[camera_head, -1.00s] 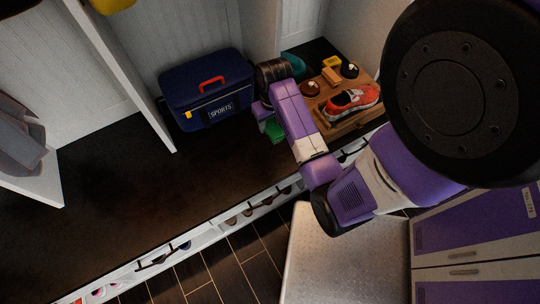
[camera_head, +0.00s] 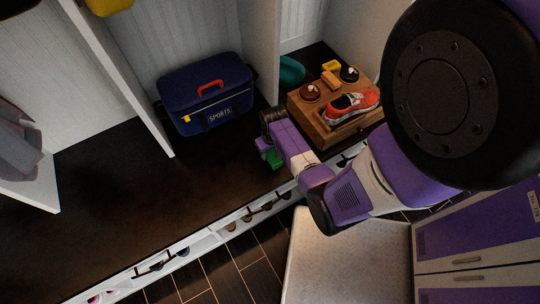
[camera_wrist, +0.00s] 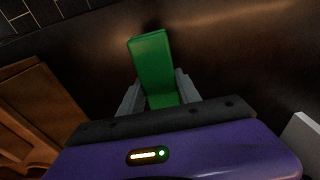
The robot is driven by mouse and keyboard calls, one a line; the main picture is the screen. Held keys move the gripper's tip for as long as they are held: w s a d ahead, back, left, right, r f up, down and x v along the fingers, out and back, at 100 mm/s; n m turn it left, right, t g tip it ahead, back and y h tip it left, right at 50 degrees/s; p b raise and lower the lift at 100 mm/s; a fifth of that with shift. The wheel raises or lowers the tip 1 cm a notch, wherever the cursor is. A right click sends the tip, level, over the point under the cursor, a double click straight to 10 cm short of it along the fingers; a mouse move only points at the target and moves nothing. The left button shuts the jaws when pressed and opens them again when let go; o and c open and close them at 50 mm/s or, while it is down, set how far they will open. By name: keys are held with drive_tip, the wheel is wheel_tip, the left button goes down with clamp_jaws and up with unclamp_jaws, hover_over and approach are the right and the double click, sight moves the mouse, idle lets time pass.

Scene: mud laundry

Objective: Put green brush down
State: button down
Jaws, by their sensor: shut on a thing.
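The green brush (camera_wrist: 153,65) is between the two grey fingers of my gripper (camera_wrist: 160,92) in the wrist view. Its green block end points away from the gripper, over a dark surface. In the head view a small green part of the brush (camera_head: 273,158) shows beneath my purple gripper (camera_head: 268,150), above the dark bench top (camera_head: 190,190). My gripper is shut on the brush. Most of the brush is hidden by my arm in the head view. I cannot tell whether the brush touches the bench.
A wooden box (camera_head: 310,122) with a red shoe (camera_head: 352,105), tins and small blocks stands right of my gripper. A navy sports bag (camera_head: 205,92) stands at the back left. A white divider (camera_head: 262,50) rises between them. The bench's left and middle are clear.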

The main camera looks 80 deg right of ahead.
drive_tip(key=shift+f, duration=1.3)
drive_tip(key=shift+f+b, duration=0.2)
drive_tip(key=shift+b, duration=0.15)
drive_tip(key=c, duration=0.9)
unclamp_jaws()
drive_tip(key=shift+o, duration=0.2)
